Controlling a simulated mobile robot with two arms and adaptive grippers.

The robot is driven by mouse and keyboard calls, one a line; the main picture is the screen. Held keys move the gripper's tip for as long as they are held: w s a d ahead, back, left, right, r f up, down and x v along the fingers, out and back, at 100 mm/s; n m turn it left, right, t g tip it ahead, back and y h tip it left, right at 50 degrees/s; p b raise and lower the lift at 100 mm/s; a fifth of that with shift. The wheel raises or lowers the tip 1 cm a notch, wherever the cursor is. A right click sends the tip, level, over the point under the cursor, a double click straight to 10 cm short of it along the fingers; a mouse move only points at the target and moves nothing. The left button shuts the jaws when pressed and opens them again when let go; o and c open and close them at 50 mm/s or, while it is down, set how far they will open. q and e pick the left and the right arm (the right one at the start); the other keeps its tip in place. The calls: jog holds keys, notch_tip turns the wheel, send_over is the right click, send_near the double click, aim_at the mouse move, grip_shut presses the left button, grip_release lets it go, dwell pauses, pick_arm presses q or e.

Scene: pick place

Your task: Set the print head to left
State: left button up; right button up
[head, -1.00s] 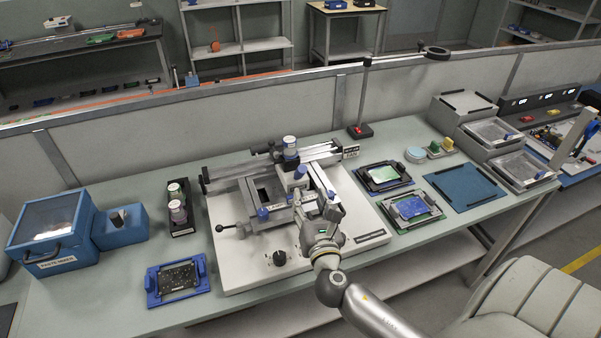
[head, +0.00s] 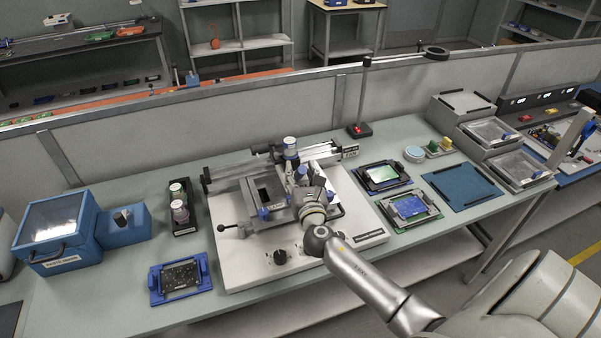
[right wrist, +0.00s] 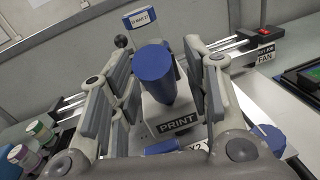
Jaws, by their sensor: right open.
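The print head (head: 290,150) is on the rail at the back of the stencil printer (head: 228,262), right of its middle. In the right wrist view it shows as a grey block with a "PRINT" label (right wrist: 178,122) and an upright blue knob (right wrist: 153,78). My right gripper (right wrist: 158,62) is open, with its fingers on either side of the blue knob. Whether either finger touches the knob I cannot tell. In the head view the right gripper (head: 308,186) partly hides the head's front. My left gripper is not in view.
A blue-framed board (head: 180,278) lies at the front left, with a blue box (head: 55,232) behind it. Two framed boards (head: 410,207) and a blue mat (head: 463,186) lie right of the printer. Two jars (head: 179,212) stand left of it. A low wall runs behind the bench.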

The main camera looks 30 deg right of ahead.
grip_shut()
jog(key=shift+a, duration=0.1)
dwell(0.3)
jog(key=w+a+b, duration=0.1)
jog(key=w+a, duration=0.1)
jog(key=a, duration=0.7)
jog(key=w+a+b, duration=0.1)
jog(key=w+a, duration=0.1)
jog(key=a, duration=0.8)
jog(key=shift+w, duration=0.3)
grip_release()
jog(key=shift+a, duration=0.2)
